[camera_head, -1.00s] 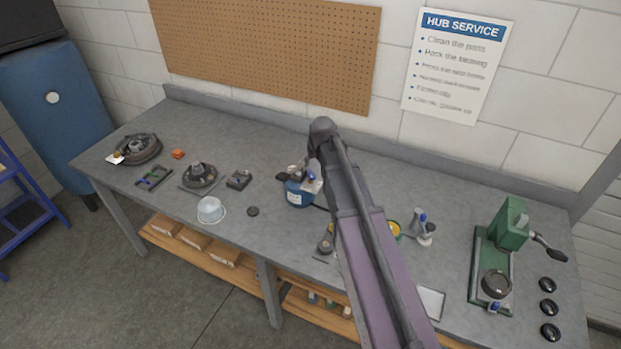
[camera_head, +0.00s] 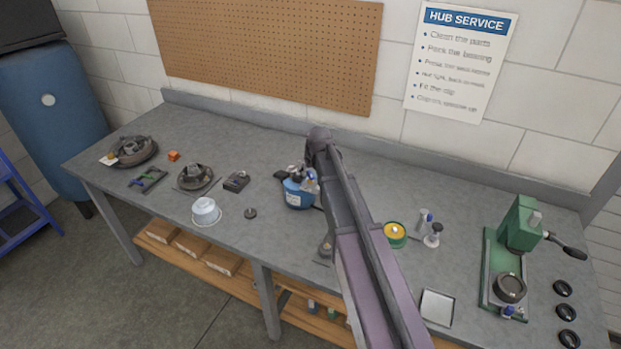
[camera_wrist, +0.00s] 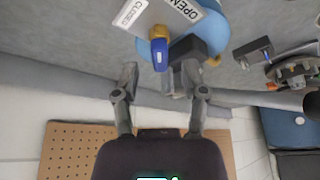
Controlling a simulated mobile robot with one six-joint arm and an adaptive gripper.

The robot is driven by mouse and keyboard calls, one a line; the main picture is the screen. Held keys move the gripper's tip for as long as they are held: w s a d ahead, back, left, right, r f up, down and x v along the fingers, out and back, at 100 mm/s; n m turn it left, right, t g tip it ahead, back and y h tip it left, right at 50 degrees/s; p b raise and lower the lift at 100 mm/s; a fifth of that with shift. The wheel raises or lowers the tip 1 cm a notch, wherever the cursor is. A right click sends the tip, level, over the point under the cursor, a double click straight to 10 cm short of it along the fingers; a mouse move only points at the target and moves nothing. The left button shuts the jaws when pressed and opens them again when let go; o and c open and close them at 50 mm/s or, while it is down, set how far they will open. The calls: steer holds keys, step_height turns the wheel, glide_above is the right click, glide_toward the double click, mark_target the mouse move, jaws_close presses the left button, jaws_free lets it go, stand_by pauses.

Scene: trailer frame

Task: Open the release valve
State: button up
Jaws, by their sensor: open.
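The release valve is a small lever with a blue grip (camera_wrist: 159,55) and a yellow base, in the wrist view. It sits at a white plate (camera_wrist: 165,14) marked OPEN and CLOSED, on a round blue body. That blue unit (camera_head: 295,197) stands on the bench in the head view, left of my arm. My gripper (camera_wrist: 159,76) is open and empty, its two fingers on either side of the lever's lower end. I cannot tell whether a finger touches it. In the head view my gripper (camera_head: 308,178) is small and partly lost against the unit.
Left on the bench (camera_head: 230,140) are hub parts (camera_head: 195,177) and a white tub (camera_head: 206,211). To the right are a yellow-topped tin (camera_head: 395,236), small bottles (camera_head: 431,230), a tray (camera_head: 437,308) and a green press (camera_head: 522,225). A pegboard (camera_head: 270,50) hangs behind.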

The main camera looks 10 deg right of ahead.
steer(key=shift+w+f+b, duration=0.25)
steer(key=shift+f+b, duration=0.15)
steer(key=shift+f, duration=0.3)
steer(key=shift+c, duration=0.2)
jaws_close()
